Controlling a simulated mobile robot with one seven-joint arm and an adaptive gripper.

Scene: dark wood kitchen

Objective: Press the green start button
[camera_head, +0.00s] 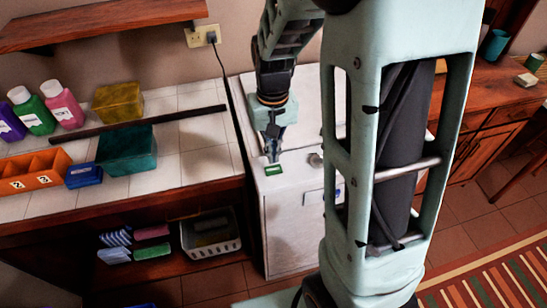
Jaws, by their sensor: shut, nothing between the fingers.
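The green start button (273,170) is a small green rectangle on the top front left corner of a white appliance (290,235). My gripper (273,158) points down just behind the button in the picture, with its fingers shut and empty. The fingertips look very close to the button's far edge. I cannot tell whether they touch it or hover above it. A round knob (316,160) sits to the right of the button on the same appliance.
A tiled counter (205,165) at left holds a teal box (127,152), a blue box (84,175), an orange tray (32,172) and several bottles. A grey basket (212,243) stands on the shelf below. My own column hides part of the appliance's right side.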

